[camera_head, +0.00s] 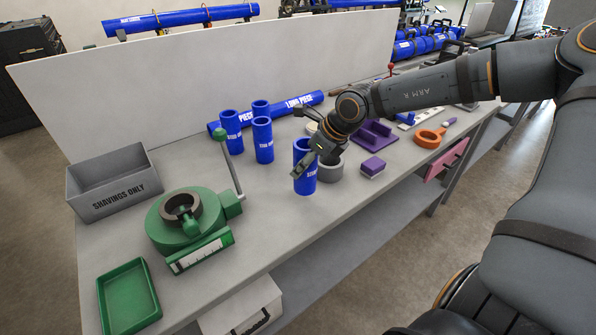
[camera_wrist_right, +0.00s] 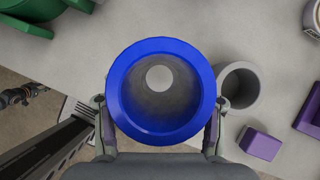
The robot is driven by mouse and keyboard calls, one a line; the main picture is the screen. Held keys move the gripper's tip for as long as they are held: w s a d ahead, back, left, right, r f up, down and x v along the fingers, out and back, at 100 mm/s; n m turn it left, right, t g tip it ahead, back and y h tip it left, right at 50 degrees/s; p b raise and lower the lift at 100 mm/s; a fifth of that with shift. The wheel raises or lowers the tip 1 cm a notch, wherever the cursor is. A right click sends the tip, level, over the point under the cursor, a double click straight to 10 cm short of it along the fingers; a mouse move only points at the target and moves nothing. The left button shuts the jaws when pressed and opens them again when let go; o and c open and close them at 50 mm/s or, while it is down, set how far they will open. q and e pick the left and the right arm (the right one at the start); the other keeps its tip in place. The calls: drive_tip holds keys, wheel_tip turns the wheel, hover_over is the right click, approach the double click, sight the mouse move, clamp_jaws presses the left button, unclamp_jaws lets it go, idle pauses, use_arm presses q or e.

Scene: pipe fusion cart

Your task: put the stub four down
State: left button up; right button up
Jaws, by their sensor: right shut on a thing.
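My right gripper (camera_head: 308,160) is shut on a blue pipe stub (camera_head: 304,182), whose label is too small and partly covered to read. In the right wrist view the stub (camera_wrist_right: 122,92) is seen end-on, with its open bore facing the camera and a finger on each side. It is upright over the bench, beside a grey ring (camera_head: 331,168). I cannot tell whether its base touches the bench top. Three other blue stubs (camera_head: 231,131) stand upright farther back. My left gripper is not in view.
A green clamp fixture (camera_head: 170,222), a grey shavings bin (camera_head: 114,187) and a green tray (camera_head: 129,297) are at the left. A purple block (camera_head: 372,168) and purple cradle (camera_head: 376,135) lie right of the stub. Bare bench (camera_head: 265,215) lies between the fixture and stub.

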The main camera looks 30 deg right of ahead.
sight(302, 175)
drive_tip(key=shift+w+a+f+b, duration=0.1)
drive_tip(key=shift+a+f+b, duration=0.25)
drive_tip(key=shift+f, duration=0.15)
drive_tip(key=shift+w+f+b, duration=0.2)
drive_tip(key=shift+f+b, duration=0.45)
drive_tip(key=shift+f, duration=0.4)
drive_tip(key=shift+w+f, duration=0.25)
drive_tip(key=shift+f, duration=0.4)
drive_tip(key=shift+d+r, duration=0.15)
drive_tip(key=shift+d, duration=0.1)
drive_tip(key=shift+c, duration=0.6)
drive_tip(key=shift+s, duration=0.2)
drive_tip(key=shift+a+b, duration=0.15)
drive_tip(key=shift+b, duration=0.25)
drive_tip(key=o, duration=1.4)
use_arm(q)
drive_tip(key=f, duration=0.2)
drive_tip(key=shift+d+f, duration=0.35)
use_arm(e)
drive_tip(key=shift+o, duration=0.2)
